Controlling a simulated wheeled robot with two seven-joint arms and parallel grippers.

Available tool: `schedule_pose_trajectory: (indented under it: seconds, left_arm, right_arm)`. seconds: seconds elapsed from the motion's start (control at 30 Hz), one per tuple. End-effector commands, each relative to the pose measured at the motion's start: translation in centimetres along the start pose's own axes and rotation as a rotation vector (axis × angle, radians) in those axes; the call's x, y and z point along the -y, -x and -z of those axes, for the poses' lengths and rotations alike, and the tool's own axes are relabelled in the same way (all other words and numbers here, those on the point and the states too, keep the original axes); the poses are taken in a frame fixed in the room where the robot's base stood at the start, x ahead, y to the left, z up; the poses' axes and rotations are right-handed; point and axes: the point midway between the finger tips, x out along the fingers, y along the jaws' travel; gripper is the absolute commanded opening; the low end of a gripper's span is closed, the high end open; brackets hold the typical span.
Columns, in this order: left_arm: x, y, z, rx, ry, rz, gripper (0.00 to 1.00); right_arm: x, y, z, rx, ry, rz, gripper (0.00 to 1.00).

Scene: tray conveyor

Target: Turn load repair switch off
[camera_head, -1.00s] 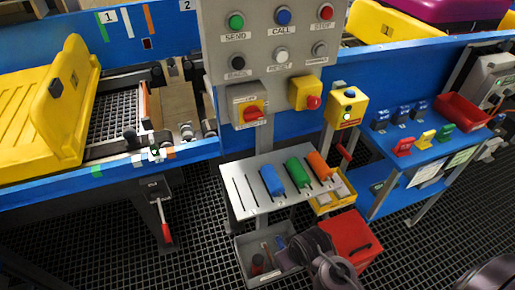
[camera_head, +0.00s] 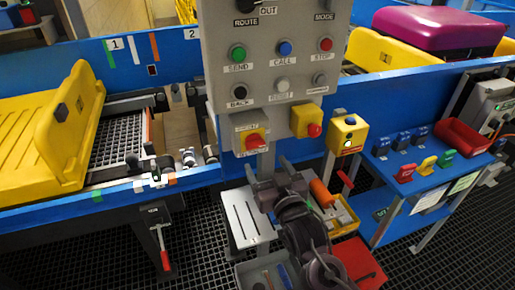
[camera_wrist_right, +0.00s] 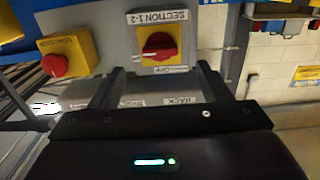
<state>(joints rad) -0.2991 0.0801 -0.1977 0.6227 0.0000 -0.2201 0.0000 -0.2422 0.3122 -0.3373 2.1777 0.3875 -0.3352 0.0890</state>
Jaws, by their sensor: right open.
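A red rotary switch knob (camera_head: 254,141) sits on a yellow plate on a grey box below the button panel. In the right wrist view the red knob (camera_wrist_right: 158,42) has a white mark, beside a label that looks like "SECTION 1-2". I cannot read any "load repair" label. My right gripper (camera_head: 268,172) is open and empty, just below the switch box in the head view. In the right wrist view its fingers (camera_wrist_right: 160,85) are spread, with the knob beyond and between their tips. No contact shows. My left gripper is not in view.
A red emergency button (camera_head: 314,130) on a yellow box is close beside the switch; it also shows in the wrist view (camera_wrist_right: 55,65). The button panel (camera_head: 283,20) is above.

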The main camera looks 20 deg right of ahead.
Motion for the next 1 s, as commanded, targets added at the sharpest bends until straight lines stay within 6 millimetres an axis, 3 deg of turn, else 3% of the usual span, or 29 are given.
schedule_pose_trajectory:
  seconds: [0.5, 0.87, 1.0]
  left_arm:
    - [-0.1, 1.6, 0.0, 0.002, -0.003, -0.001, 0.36]
    - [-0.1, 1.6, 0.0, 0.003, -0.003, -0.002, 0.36]
    - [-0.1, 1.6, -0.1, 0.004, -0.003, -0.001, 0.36]
  right_arm:
    - [0.0, -7.0, 0.5, -0.014, 0.0, -0.001, 0.71]
    - [0.0, -7.7, 0.3, -0.012, -0.001, -0.001, 0.71]
    - [0.0, -7.7, 0.3, -0.012, 0.0, -0.001, 0.55]
